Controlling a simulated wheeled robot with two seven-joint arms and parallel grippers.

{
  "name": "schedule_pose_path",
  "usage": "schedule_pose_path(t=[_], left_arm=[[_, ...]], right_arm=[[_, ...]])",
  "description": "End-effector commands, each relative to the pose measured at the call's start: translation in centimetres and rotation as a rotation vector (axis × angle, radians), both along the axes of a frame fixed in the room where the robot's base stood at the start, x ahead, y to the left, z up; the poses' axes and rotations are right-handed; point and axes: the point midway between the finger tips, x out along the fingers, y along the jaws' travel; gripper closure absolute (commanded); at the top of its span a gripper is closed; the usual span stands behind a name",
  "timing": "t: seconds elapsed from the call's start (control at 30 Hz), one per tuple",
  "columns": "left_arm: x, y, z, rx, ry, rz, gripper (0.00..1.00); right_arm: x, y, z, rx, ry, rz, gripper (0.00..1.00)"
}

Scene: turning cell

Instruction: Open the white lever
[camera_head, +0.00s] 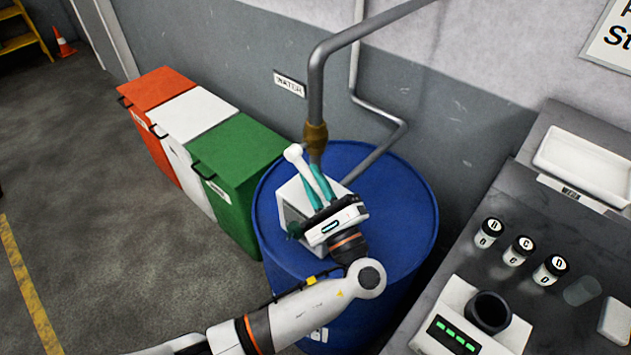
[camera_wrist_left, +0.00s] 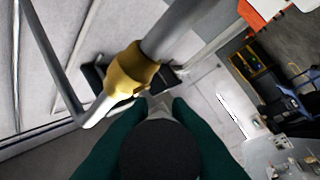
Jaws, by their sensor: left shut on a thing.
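The white lever (camera_head: 296,154) has a rounded end and stands tilted up and to the left above a white box (camera_head: 293,207) on the blue drum (camera_head: 413,225). My left gripper (camera_head: 318,176) is shut on the lever, with a teal finger on each side of its shaft. Its palm hides the lower end of the lever and part of the box. In the left wrist view the two dark green fingers (camera_wrist_left: 150,115) flank a pale piece and a dark round shape; I cannot tell how far the lever is turned. My right gripper is not in view.
A grey pipe with a brass fitting (camera_head: 316,137) comes down just behind the lever; the fitting (camera_wrist_left: 131,80) is close in the left wrist view. Orange, white and green bins (camera_head: 235,165) stand left. A bench (camera_head: 465,240) with jars and a white tray (camera_head: 585,160) stands right.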

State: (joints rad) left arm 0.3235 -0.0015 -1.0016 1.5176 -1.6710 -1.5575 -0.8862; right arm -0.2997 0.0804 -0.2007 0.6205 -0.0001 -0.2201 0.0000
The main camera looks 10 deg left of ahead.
Motion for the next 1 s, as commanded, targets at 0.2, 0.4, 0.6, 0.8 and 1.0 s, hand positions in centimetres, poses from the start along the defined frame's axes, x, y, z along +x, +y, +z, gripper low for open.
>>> schedule_pose_path(t=[0.2, 0.4, 0.6, 0.8, 1.0], left_arm=[[0.1, 0.1, 0.5, -0.001, -0.009, 0.003, 0.68], [0.1, 0.0, 0.3, -0.001, -0.005, 0.001, 0.61], [-0.3, -0.2, -0.1, -0.002, -0.003, 0.000, 0.61], [-2.7, -1.9, -1.7, -0.004, -0.001, -0.001, 0.61], [-6.0, -4.1, -3.3, -0.004, -0.001, 0.000, 0.61]], right_arm=[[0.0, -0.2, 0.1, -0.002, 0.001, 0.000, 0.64], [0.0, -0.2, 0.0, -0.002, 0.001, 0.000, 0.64], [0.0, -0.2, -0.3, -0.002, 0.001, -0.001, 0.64], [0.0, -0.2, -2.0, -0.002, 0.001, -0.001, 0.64], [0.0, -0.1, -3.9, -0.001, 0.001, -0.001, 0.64]])
